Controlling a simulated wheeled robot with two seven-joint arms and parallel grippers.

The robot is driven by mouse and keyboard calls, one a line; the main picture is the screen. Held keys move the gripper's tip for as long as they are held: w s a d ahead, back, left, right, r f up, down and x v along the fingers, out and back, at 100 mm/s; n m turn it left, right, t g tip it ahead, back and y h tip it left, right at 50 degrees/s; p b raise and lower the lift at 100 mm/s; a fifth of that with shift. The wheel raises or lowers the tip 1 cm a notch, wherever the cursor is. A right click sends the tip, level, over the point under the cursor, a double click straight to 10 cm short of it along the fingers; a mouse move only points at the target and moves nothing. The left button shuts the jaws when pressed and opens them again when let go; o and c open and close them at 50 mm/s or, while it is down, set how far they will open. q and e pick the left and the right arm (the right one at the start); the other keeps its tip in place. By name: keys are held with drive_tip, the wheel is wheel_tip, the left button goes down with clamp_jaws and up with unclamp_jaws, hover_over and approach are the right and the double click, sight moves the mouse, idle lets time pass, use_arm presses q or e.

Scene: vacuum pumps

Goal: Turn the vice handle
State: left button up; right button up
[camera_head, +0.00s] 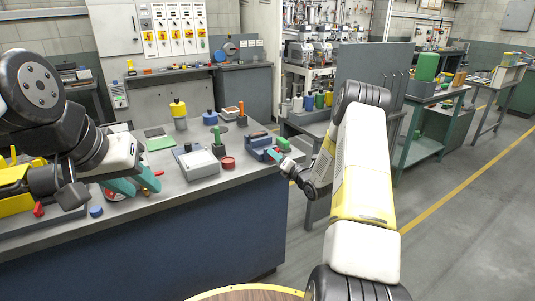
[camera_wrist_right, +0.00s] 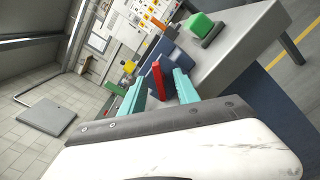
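The blue vice (camera_head: 258,142) sits near the right end of the long workbench; it also shows in the right wrist view (camera_wrist_right: 172,52). Its red handle (camera_wrist_right: 158,80) stands between the two teal fingers of my right gripper (camera_wrist_right: 160,90) in the right wrist view. These fingers are apart, with visible gaps beside the handle; exact contact is unclear. In the head view my right gripper (camera_head: 275,154) reaches the vice from the right. My left gripper (camera_head: 136,183) is over the bench at the left, its teal fingers apart, near small red parts. I see nothing held in it.
A grey tray (camera_head: 197,163), a green-handled item (camera_head: 218,140), a red round part (camera_head: 228,162) and a yellow container (camera_head: 179,113) stand on the bench (camera_head: 180,193) left of the vice. A grey panel (camera_head: 372,72) rises behind my right arm. Open floor lies at right.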

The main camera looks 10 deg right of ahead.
drive_tip(key=shift+s, duration=0.1)
drive_tip(key=shift+v, duration=0.85)
drive_tip(key=shift+v, duration=3)
drive_tip(key=shift+r, duration=0.1)
